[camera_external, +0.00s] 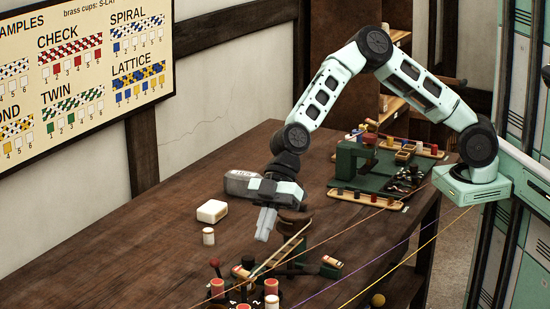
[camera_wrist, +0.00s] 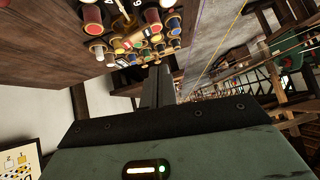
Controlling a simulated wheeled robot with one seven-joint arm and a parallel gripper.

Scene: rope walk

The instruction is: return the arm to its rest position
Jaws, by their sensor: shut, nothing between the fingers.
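My gripper (camera_external: 265,226) hangs over the middle of the wooden table (camera_external: 130,255) in the external view. Its fingers point down and are closed together with nothing between them. My arm is bent high, running from its mount at the right up and over to the left. In the wrist view my gripper's fingers (camera_wrist: 156,88) show as one narrow dark block, shut. The gap between the fingertips and the table is hard to judge.
Spools and a dark stand (camera_external: 270,290) lie near the front, just below my gripper. A green machine (camera_external: 365,165) with trays stands behind to the right. A white block (camera_external: 212,211) and a small white jar (camera_external: 208,236) sit to the left. Coloured cords cross the right front. The table's left is clear.

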